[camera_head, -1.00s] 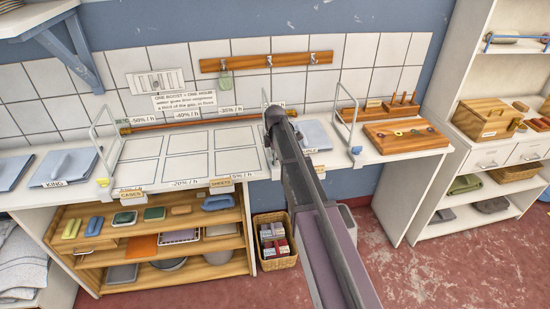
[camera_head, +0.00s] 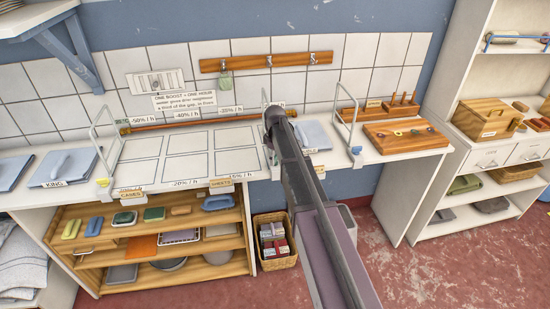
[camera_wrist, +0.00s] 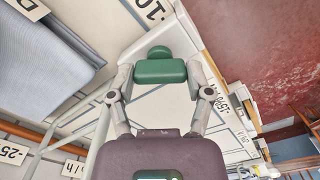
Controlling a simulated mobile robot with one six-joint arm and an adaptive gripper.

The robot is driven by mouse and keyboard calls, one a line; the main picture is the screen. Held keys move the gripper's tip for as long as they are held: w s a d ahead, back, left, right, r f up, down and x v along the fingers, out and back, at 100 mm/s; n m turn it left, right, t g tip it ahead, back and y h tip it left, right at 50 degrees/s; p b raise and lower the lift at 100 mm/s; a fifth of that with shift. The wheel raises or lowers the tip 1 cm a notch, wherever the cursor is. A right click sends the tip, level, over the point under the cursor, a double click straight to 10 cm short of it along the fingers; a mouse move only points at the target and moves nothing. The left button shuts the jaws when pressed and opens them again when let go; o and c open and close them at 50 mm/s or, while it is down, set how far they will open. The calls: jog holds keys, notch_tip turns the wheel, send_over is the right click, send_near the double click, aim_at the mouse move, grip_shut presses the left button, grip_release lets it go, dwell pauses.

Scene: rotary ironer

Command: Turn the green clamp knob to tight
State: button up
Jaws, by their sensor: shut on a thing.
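The green clamp knob (camera_wrist: 160,71) shows in the middle of the wrist view, with a flat bar grip and a rounded green part just beyond it. It sits on a pale bracket or plate. My gripper (camera_wrist: 160,80) has one finger on each side of the bar and is shut on it. In the head view my arm covers the gripper and the knob, so neither shows there. I see no mark that tells how tight the knob is.
A white gridded panel (camera_head: 193,154) with percentage labels lies left of my arm. Upright wire frames (camera_head: 347,112) stand along the counter. A folded grey-blue cloth (camera_head: 314,135) lies right beside my arm. A wooden tray with rings (camera_head: 400,146) is farther right.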

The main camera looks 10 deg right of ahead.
jog(key=m, duration=0.5)
jog(key=shift+s+m, duration=0.1)
jog(key=shift+m, duration=0.2)
jog(key=m, duration=0.5)
jog(key=shift+m, duration=0.3)
jog(key=o, duration=1.1)
jog(key=shift+o, duration=0.2)
jog(key=shift+n, duration=0.4)
